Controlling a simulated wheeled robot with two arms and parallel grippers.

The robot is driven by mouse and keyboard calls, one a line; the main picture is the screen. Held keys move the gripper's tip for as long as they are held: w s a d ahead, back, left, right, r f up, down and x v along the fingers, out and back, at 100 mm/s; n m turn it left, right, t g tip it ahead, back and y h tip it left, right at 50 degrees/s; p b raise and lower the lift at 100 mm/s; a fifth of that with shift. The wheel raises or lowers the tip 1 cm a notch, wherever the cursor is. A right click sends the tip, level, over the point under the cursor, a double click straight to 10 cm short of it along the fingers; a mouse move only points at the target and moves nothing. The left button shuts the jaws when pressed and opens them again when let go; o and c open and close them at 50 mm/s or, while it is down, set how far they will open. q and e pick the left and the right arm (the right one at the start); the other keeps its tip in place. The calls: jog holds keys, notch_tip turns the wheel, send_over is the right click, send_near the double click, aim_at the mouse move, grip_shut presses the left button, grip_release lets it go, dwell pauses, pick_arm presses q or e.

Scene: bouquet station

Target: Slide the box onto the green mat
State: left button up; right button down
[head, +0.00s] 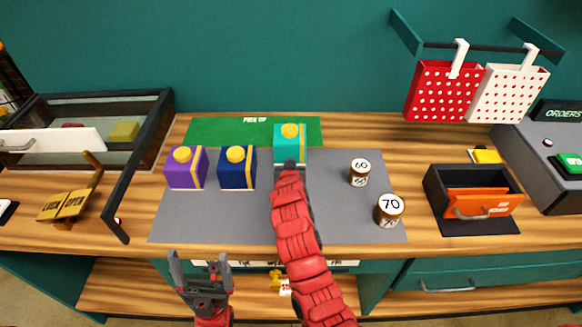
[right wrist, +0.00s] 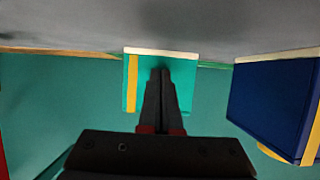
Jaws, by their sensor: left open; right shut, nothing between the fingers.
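A teal box (head: 284,145) with a gold ribbon and a round gold top stands upright near the back of the grey mat (head: 240,218). In the head view it overlaps the front edge of the green mat (head: 225,129); how much of its base is on the green is hidden. My right gripper (head: 289,164) is shut and empty, its tips at the front face of the teal box. The right wrist view shows the teal box (right wrist: 183,85) right at the tips; I cannot tell contact for certain. My left gripper (head: 201,262) is open and empty in front of the table.
A navy box (head: 237,172) and a purple box (head: 183,172) stand left of the teal one. Weights marked 60 (head: 360,178) and 70 (head: 390,214) stand to the right. The green mat's left part is clear. An orange drawer unit (head: 480,204) is at the right.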

aim_at(290, 154)
jog(key=shift+w+b, duration=0.3)
jog(key=shift+w, duration=0.35)
jog(key=shift+w+b, duration=1.55)
jog(key=shift+w, duration=0.45)
jog(key=shift+w+f+b, duration=0.15)
jog(key=shift+w+b, duration=1)
jog(key=shift+w, duration=0.05)
jog(key=shift+w+b, duration=0.55)
jog(key=shift+w, duration=0.25)
